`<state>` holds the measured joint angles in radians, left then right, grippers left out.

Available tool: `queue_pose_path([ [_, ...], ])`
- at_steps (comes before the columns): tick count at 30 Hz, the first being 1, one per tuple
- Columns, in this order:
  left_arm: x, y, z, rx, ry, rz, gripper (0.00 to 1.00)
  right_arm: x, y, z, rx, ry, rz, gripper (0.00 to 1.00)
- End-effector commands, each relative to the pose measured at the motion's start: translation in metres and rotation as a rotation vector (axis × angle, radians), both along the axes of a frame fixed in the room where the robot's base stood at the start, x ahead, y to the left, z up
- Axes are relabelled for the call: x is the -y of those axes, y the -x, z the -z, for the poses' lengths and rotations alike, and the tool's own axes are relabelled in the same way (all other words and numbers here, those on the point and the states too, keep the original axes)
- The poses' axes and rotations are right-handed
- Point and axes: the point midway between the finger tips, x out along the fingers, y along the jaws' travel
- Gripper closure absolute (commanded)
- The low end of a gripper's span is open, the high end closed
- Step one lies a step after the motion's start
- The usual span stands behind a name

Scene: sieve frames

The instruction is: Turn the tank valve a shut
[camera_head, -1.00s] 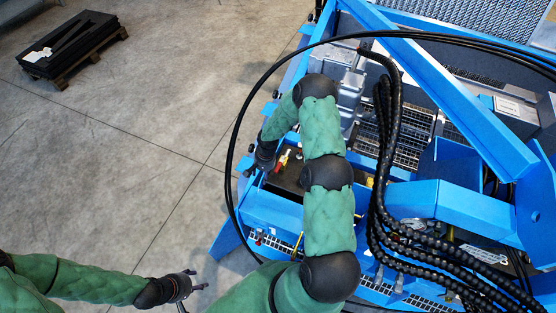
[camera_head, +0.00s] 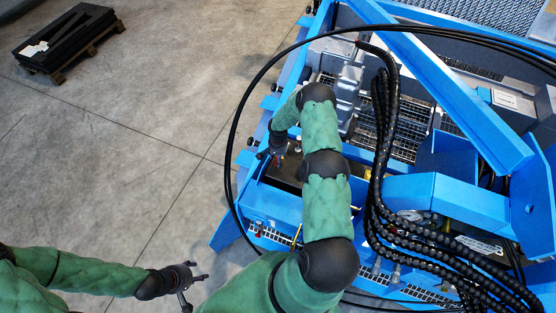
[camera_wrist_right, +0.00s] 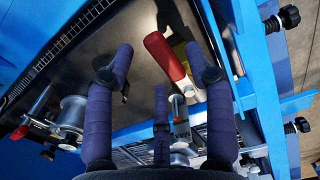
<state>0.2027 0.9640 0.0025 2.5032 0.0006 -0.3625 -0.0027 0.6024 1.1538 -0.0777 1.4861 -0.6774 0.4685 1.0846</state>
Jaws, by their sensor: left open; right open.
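A valve with a red lever handle (camera_wrist_right: 166,57) and a metal body (camera_wrist_right: 178,106) shows in the right wrist view, over a dark flat surface. I cannot read a label that names it. My right gripper (camera_wrist_right: 160,62) is open, with its purple-grey fingers spread on both sides of the red handle and a third finger below. No clear contact with the handle shows. In the head view my right gripper (camera_head: 276,152) is at the left edge of the blue frame and mostly covers the valve. My left gripper (camera_head: 196,286) is open and empty above the floor at lower left.
The blue machine frame (camera_head: 240,238) fills the right side, with black hoses (camera_head: 378,150) across it. In the right wrist view, a metal fitting (camera_wrist_right: 72,112) sits at left and black knobs (camera_wrist_right: 290,16) line the right. Concrete floor at left is free apart from a loaded pallet (camera_head: 68,38).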

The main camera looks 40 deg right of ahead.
Motion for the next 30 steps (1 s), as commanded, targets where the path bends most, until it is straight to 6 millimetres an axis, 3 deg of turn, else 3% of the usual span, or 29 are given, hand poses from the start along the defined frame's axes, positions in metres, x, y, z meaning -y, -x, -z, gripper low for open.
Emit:
queue_pose_path([
  [13, -0.0001, -0.0001, 0.0016, 0.0, 0.0, 0.0, 0.46, 0.0002, -0.0003, 0.0111, 0.001, 0.0, 0.0, 0.46],
  [14, -0.0001, -0.0001, 0.0016, 0.0, 0.0, 0.0, 0.46, 0.0002, -0.0003, 0.0111, 0.001, 0.0, -0.001, 0.49],
  [18, -0.0001, -0.0001, 0.0017, 0.0, 0.0, 0.0, 0.46, 0.0001, -0.0003, 0.0111, 0.001, 0.0, 0.0, 0.88],
  [20, -0.0001, -0.0001, 0.0017, 0.0, 0.0, 0.0, 0.46, 0.0001, -0.0003, 0.0111, 0.0, 0.001, -0.001, 1.0],
  [30, 0.0, -0.0001, 0.0056, 0.0, 0.0, 0.0, 0.46, -0.0008, -0.0017, 0.0119, 0.001, 0.0, 0.024, 1.0],
])
